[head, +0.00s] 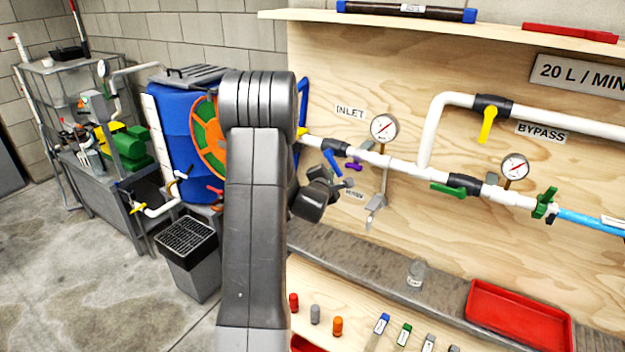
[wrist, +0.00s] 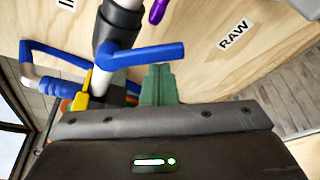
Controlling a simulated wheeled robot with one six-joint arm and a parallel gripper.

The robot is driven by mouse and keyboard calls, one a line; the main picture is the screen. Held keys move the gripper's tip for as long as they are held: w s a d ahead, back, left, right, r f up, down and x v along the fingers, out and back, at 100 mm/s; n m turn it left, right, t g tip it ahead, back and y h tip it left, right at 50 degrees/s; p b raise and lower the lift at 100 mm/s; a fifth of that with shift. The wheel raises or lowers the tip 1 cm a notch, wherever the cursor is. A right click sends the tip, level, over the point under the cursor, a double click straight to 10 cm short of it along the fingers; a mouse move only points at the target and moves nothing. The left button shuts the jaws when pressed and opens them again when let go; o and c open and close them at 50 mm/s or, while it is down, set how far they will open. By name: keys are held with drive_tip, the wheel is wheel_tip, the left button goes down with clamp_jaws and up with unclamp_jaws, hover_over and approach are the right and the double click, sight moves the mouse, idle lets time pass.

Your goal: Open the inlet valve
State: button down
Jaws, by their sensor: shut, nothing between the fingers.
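The inlet valve (head: 335,148) is a black body on the white pipe, right of my arm and below the INLET label (head: 350,112). Its blue lever (head: 332,163) slants downward, crosswise to the pipe. In the wrist view the blue lever (wrist: 150,55) points right from the pipe, and the black valve body (wrist: 120,22) is above it. My gripper (head: 346,183) is shut and empty, just below the lever in the head view. In the wrist view its greenish fingers (wrist: 159,70) end right by the lever; I cannot tell whether they touch it.
A purple handle (head: 353,166) and a gauge (head: 384,128) are close by. A yellow bypass lever (head: 487,124) and a green lever (head: 448,190) are farther right. A glass jar (head: 416,274) and red tray (head: 520,318) are below. A blue barrel (head: 172,125) stands left.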

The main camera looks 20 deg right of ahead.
drive_tip(key=shift+s+d+r+b, duration=0.7)
drive_tip(key=shift+b, duration=0.15)
drive_tip(key=shift+s+d+r, duration=0.2)
drive_tip(key=shift+r, duration=0.3)
drive_tip(key=shift+s+d+r, duration=0.15)
drive_tip(key=shift+s+r, duration=0.05)
drive_tip(key=shift+r, duration=0.5)
